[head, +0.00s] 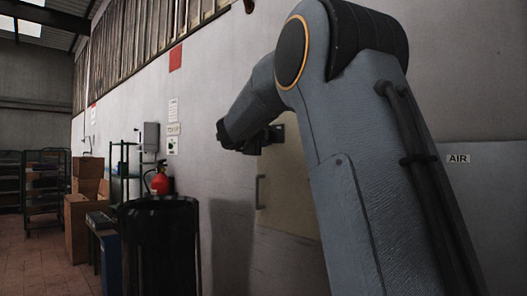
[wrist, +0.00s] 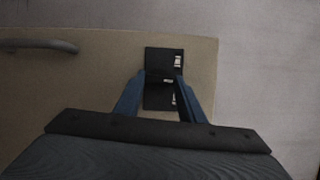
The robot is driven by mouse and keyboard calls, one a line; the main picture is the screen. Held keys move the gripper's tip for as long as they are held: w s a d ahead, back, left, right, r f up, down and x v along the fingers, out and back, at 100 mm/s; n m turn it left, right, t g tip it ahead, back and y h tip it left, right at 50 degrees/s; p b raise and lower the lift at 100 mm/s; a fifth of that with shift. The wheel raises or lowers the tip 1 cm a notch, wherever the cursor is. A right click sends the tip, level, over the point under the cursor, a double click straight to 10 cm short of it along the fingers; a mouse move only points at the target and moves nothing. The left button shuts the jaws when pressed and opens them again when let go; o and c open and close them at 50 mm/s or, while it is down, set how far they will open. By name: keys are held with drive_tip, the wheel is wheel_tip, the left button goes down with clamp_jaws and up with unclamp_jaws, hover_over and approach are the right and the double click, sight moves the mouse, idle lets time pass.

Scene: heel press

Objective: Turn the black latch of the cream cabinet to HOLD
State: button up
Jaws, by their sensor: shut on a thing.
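The cream cabinet (head: 286,185) is on the wall, partly hidden behind my arm in the head view. Its front also fills much of the wrist view (wrist: 90,85). The black latch (wrist: 164,60) sits on a dark plate near the cabinet's edge, with small white labels too small to read. My gripper (wrist: 162,78) has a blue finger on each side of the latch and is shut on it. In the head view my gripper (head: 256,141) reaches the cabinet's upper part. Which way the latch points is unclear, as the fingers cover part of it.
A black drum (head: 160,245) and a red fire extinguisher (head: 160,181) stand to the left. Cardboard boxes (head: 78,228) lie farther back. Bare wall is right of the cabinet.

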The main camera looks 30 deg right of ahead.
drive_tip(key=m+h+b, duration=0.1)
drive_tip(key=m+b, duration=0.2)
drive_tip(key=b, duration=0.2)
drive_tip(key=m+h+b, duration=0.1)
drive_tip(key=m+b, duration=0.1)
drive_tip(key=b, duration=0.3)
drive_tip(key=f+m+h+b, duration=0.1)
drive_tip(key=m+b, duration=0.2)
drive_tip(key=b, duration=0.3)
drive_tip(key=shift+w+m, duration=0.15)
drive_tip(key=shift+m, duration=0.15)
drive_tip(key=shift+r+m+h, duration=0.15)
drive_tip(key=shift+m+h, duration=0.15)
drive_tip(key=o, duration=1)
drive_tip(key=shift+o, duration=0.2)
drive_tip(key=v, duration=0.7)
drive_tip(key=shift+s+a, duration=0.3)
